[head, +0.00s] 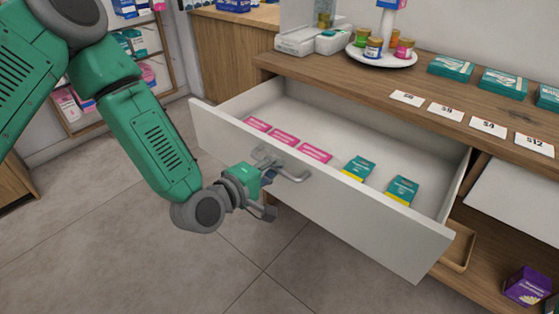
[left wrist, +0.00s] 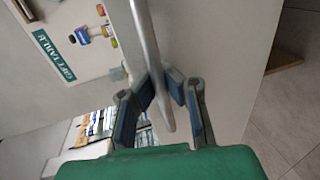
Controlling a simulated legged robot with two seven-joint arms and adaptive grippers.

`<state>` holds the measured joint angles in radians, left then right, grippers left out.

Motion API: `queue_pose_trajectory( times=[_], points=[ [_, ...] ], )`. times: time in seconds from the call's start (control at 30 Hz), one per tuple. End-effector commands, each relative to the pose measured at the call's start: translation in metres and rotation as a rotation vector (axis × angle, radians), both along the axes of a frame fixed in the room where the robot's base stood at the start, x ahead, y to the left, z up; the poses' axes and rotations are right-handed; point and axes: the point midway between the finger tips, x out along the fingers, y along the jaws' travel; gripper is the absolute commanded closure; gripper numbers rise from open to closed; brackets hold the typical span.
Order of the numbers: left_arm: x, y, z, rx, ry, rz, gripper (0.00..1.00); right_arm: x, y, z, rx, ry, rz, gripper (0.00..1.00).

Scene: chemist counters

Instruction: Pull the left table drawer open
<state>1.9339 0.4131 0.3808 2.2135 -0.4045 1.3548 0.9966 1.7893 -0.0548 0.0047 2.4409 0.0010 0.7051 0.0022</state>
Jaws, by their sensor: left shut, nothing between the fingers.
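The white table drawer (head: 385,218) stands pulled well out from under the wooden counter in the head view, its inside in plain sight. Its grey bar handle (head: 297,175) is on the drawer front. My left gripper (head: 268,168) is at the left part of this handle. In the left wrist view the handle (left wrist: 147,45) runs down between the fingers of my left gripper (left wrist: 160,92). The gripper is shut with nothing gripped; I cannot tell whether a finger touches the bar. My right gripper is not in view.
Pink boxes (head: 284,138) and teal-yellow boxes (head: 402,190) lie in the drawer. The counter top (head: 345,75) holds price cards, teal packs and a round stand (head: 382,60) with jars. A purple box (head: 527,286) sits on the lower shelf. The floor before the drawer is clear.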

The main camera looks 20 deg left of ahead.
Motion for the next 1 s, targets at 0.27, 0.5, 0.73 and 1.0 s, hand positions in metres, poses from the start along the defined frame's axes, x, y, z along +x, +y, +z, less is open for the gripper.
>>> queue_pose_trajectory(
  times=[0.27, 0.5, 0.73, 1.0],
  points=[
    [-0.0104, 0.0019, -0.0037, -0.001, 0.011, -0.006, 1.0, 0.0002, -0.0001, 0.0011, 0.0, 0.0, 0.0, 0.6],
    [-0.0107, 0.0022, -0.0039, 0.0, 0.011, -0.006, 1.0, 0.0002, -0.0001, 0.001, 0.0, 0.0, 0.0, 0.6],
    [-0.0103, 0.0026, -0.0032, 0.0, 0.009, -0.005, 0.81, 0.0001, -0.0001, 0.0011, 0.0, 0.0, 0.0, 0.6],
    [-0.0109, 0.004, -0.0011, -0.002, 0.004, -0.004, 0.81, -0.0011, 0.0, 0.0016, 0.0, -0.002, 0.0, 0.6]
  ],
)
